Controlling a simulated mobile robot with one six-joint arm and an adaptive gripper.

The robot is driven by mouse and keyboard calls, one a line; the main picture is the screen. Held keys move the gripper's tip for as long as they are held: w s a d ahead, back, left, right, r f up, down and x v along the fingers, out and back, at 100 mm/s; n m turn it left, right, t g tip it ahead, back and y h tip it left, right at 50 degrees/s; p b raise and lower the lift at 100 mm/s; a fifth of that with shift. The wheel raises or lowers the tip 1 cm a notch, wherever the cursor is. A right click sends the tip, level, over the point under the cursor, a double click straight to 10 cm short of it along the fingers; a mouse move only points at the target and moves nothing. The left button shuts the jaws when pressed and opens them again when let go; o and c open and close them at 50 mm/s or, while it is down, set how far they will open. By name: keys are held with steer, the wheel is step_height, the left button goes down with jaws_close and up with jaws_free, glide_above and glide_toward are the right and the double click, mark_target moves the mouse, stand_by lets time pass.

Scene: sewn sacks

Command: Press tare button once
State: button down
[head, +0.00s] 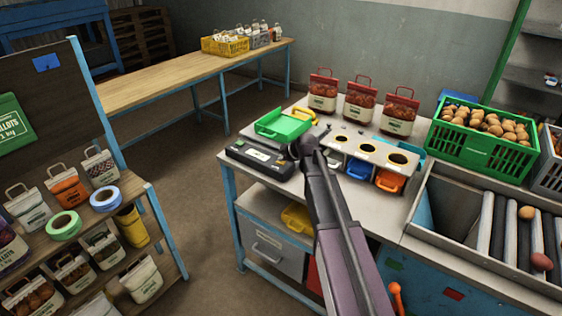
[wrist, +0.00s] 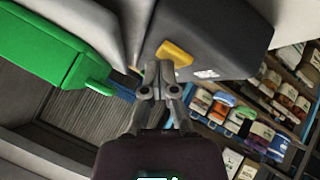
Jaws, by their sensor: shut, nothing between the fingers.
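The scale (head: 260,160) is a dark, low box with a lit display at the front left of the workbench. A green tray (head: 282,125) sits on top of it. In the wrist view, a yellow button (wrist: 175,53) stands out on the dark scale housing (wrist: 215,45), beside small white lettering. The green tray (wrist: 50,45) is at the left there. My gripper (head: 305,147) is shut and empty at the scale's right end. In the wrist view, my fingertips (wrist: 158,78) are close to the button's lower left end; I cannot tell whether they touch. In the head view my gripper hides the button.
Three filled sacks (head: 360,100) stand at the bench's back. A panel with round holes (head: 368,150) over coloured bins is right of my gripper. A green crate of potatoes (head: 484,140) and a roller conveyor (head: 515,235) lie further right. Shelves with sacks (head: 65,190) are at left.

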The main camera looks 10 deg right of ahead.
steer(key=shift+r, duration=0.15)
steer(key=shift+r+p, duration=0.75)
steer(key=shift+p, duration=0.15)
steer(key=shift+r+p, duration=2.5)
steer(key=s+f+m+g+h, duration=0.2)
steer(key=s+m+g, duration=0.2)
steer(key=s, duration=1.2)
steer(key=s+f+m+g+h, duration=0.2)
steer(key=s+m, duration=0.8)
steer(key=s, duration=0.6)
steer(key=shift+s+d+f+g, duration=0.25)
steer(key=shift+d+f+g, duration=0.2)
steer(key=shift+f+g, duration=0.55)
